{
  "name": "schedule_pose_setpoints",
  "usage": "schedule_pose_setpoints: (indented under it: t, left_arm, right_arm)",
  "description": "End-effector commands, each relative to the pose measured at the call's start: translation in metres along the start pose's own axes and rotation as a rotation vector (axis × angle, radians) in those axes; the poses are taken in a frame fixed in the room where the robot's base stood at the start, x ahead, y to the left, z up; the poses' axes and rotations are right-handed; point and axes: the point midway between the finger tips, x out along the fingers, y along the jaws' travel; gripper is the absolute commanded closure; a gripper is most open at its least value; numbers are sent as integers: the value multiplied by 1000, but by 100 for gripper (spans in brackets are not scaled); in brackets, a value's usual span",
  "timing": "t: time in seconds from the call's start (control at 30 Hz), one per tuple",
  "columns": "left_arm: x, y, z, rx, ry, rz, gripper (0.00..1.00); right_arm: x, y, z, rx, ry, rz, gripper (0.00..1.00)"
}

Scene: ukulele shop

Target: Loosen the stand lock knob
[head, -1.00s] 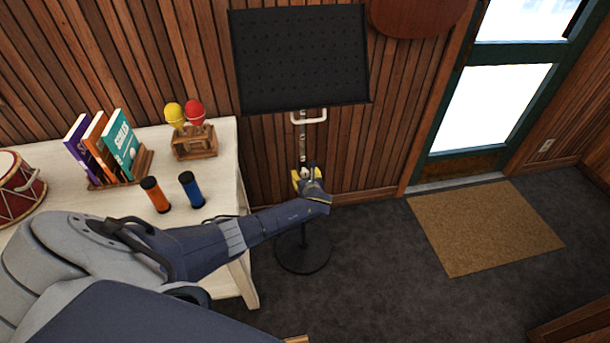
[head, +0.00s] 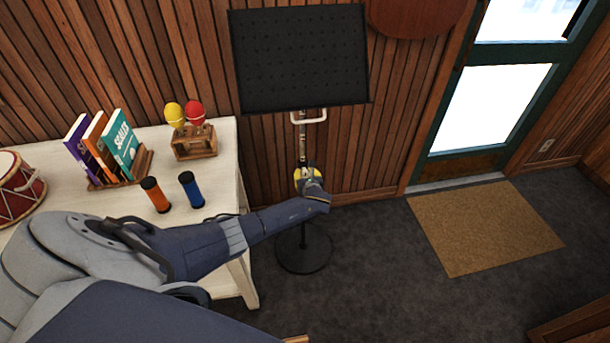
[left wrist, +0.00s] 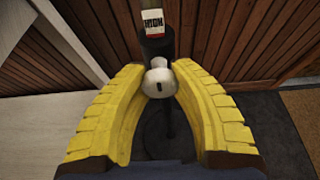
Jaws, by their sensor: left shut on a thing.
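The black music stand (head: 300,60) stands upright against the wood wall, on a round black base (head: 303,250). My left gripper (head: 308,176) is at the stand's post, below the white handle (head: 316,118). In the left wrist view, the stand lock knob (left wrist: 160,80) is light grey with a dark slot, on a black collar (left wrist: 157,46) below a red and white label (left wrist: 153,22). The yellow fingers of my left gripper (left wrist: 160,84) are shut on the knob, one on each side. In the head view the gripper hides the knob. My right gripper is out of view.
A white table (head: 228,150) stands left of the stand, under my left arm. It holds books (head: 103,143), maracas (head: 195,112), an orange shaker (head: 155,195), a blue shaker (head: 191,190) and a drum (head: 18,178). A brown mat (head: 485,228) lies right of the stand on open floor.

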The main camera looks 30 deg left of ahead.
Motion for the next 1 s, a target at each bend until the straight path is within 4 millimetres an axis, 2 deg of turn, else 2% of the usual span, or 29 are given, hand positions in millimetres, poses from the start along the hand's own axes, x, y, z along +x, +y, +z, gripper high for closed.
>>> schedule_pose_setpoints:
  t: [0.27,0.47,1.0]
  left_arm:
    - [0,1,-2,-16,3,-7,100]
    - [-1,1,-3,-100,4,-42,100]
    - [-1,1,-4,-553,6,-228,100]
  right_arm:
    - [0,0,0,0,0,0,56]
    - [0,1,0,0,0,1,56]
    - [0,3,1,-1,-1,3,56]
